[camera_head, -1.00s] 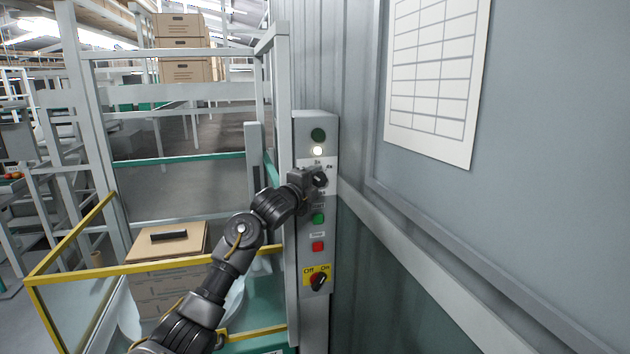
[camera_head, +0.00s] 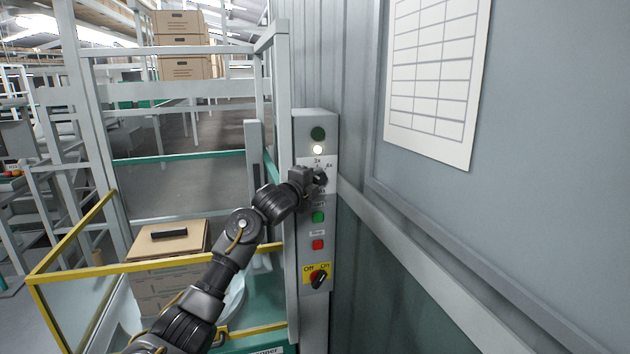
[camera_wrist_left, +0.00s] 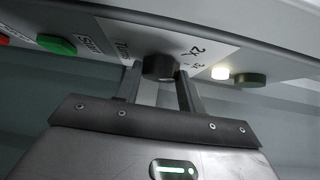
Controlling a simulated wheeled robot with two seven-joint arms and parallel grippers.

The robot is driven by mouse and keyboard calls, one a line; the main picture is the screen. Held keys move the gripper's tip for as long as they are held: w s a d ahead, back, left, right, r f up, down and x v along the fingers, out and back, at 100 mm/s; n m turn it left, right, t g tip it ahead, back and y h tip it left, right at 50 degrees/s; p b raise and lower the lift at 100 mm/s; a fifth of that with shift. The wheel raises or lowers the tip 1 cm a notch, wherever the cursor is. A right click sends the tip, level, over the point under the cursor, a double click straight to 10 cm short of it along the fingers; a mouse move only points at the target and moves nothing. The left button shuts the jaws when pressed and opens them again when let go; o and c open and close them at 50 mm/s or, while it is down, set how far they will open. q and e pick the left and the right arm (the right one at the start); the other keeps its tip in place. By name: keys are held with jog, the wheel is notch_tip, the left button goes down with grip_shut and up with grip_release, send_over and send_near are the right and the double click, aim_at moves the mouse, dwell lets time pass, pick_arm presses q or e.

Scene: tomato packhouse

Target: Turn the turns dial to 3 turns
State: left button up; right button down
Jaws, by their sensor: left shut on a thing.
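The turns dial (camera_wrist_left: 158,66) is a dark round knob on a white label plate of the grey control box (camera_head: 315,125). In the left wrist view it sits between the two fingers of my left gripper (camera_wrist_left: 160,80), which is shut on it. In the head view my left gripper (camera_head: 312,178) covers most of the dial. The marks "3x" and "4x" show above it, but the dial's pointer cannot be made out. My right gripper is in neither view.
Above the dial are a lit white lamp (camera_head: 317,150) and a dark green lamp (camera_head: 317,134). Below are a green button (camera_head: 318,217), a red button (camera_head: 318,244) and an off/on switch (camera_head: 318,279). A yellow rail (camera_head: 150,265) and boxes stand left.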

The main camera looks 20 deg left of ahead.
pick_arm(q)
jog(key=m+g+y+p, duration=0.1)
jog(key=g+p, duration=0.1)
jog(key=p, duration=0.2)
jog(key=r+m+g+y+p, duration=0.1)
jog(key=m+p, duration=0.1)
jog(key=p, duration=0.2)
jog(key=m+g+y+p, duration=0.1)
jog(key=g+p, duration=0.1)
jog(key=p, duration=0.2)
jog(key=shift+w+d+r+m+g+y, duration=0.2)
jog(key=shift+d+r+m+g+y, duration=0.1)
jog(key=shift+m+y, duration=0.1)
jog(key=shift+f+p, duration=0.15)
jog(key=shift+p, duration=0.2)
jog(key=o, duration=1)
